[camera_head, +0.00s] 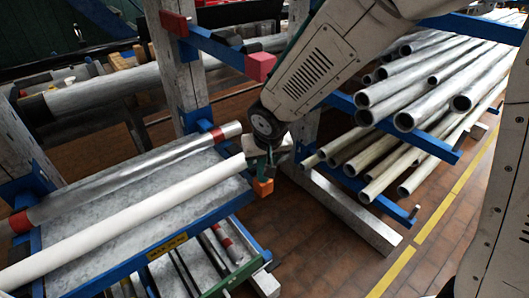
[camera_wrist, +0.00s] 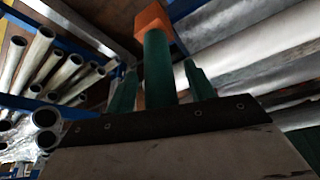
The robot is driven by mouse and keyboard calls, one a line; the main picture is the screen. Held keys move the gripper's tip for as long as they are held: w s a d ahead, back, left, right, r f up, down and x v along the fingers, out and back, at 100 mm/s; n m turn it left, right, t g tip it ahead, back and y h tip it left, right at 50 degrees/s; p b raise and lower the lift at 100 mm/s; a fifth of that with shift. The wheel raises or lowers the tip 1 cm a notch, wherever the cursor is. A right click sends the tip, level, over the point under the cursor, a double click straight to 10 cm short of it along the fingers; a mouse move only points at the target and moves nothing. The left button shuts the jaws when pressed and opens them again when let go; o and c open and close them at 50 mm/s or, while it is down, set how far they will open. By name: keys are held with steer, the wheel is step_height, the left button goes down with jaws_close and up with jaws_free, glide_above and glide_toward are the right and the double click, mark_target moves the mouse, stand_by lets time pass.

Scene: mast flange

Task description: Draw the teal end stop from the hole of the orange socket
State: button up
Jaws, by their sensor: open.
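The orange socket (camera_head: 262,187) sits at the right end of the blue rack shelf, just past the end of a white tube. The teal end stop (camera_head: 262,171) stands out of it, mostly hidden by my gripper (camera_head: 268,156). In the wrist view the end stop (camera_wrist: 157,68) is a dark teal rod running from the orange socket (camera_wrist: 153,18) toward my palm. My gripper's green fingers stand one on each side of the rod, with visible gaps. The gripper is open. The rod's seat inside the socket is hidden.
The white tube (camera_head: 130,220) lies on the shelf close to the left of my gripper. A red block (camera_head: 260,66) juts from a blue arm above. Metal pipes (camera_head: 430,90) are stacked at right. Open brick floor (camera_head: 330,265) lies below right.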

steer(key=shift+w+f, duration=0.1)
steer(key=shift+f, duration=0.2)
steer(key=c, duration=1.1)
steer(key=shift+r, duration=3.55)
